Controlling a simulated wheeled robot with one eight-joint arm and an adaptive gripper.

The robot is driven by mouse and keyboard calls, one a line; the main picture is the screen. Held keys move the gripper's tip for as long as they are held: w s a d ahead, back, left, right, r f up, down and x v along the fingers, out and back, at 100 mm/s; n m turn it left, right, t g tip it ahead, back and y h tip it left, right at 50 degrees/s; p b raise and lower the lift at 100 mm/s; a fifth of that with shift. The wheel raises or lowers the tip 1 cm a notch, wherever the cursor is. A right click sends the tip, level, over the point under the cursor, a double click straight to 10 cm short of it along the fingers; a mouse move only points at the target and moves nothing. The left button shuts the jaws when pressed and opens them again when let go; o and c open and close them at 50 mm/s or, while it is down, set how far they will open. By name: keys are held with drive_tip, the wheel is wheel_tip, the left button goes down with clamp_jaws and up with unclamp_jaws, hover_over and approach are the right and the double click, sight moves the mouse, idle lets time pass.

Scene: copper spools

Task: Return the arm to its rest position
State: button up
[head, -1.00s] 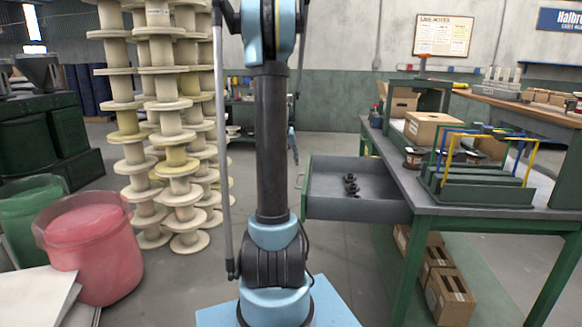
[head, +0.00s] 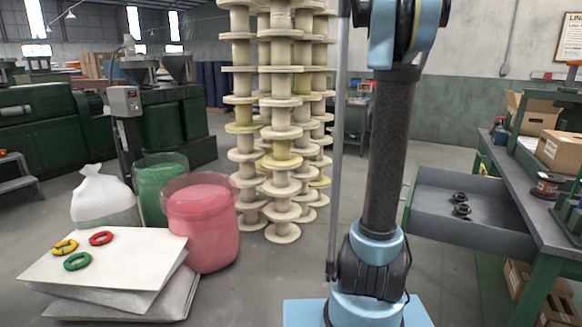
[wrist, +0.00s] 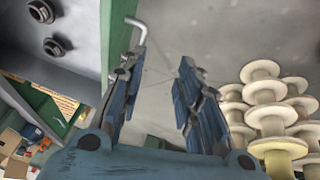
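My gripper (wrist: 160,75) shows in the wrist view with its two blue-grey fingers spread apart and nothing between them. In the head view my arm stands upright right of centre, and its gripper end is out of the picture. In the wrist view the open drawer (wrist: 75,75) lies to the left of my gripper, with a bent metal handle (wrist: 137,28) just beyond the left finger. The drawer (head: 440,215) is also at the right in the head view, pulled out from the workbench (head: 515,190). Two dark round parts (head: 461,203) lie in it.
Tall stacks of cream spools (head: 275,130) stand behind and left of my arm. A pink tub (head: 203,230), a green tub (head: 152,185) and a white bag (head: 103,198) are further left. Red, yellow and green rings (head: 77,261) lie on stacked white sacks (head: 105,270). Green machines stand behind.

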drive_tip(key=s+a+f+n+y, duration=0.1)
drive_tip(key=s+a+f, duration=0.2)
drive_tip(key=s+a, duration=0.4)
drive_tip(key=s+a+f+n+y, duration=0.1)
drive_tip(key=s+a, duration=0.6)
drive_tip(key=s, duration=0.8)
drive_tip(key=s+a+f+n+y, duration=0.1)
drive_tip(key=s+a+f, duration=0.4)
drive_tip(key=s, duration=0.6)
drive_tip(key=a+n, duration=0.1)
drive_tip(key=a, duration=0.1)
drive_tip(key=shift+s+a+n+g, duration=0.15)
drive_tip(key=shift+a+n+g, duration=0.15)
drive_tip(key=shift+n+g, duration=0.1)
drive_tip(key=shift+f, duration=0.1)
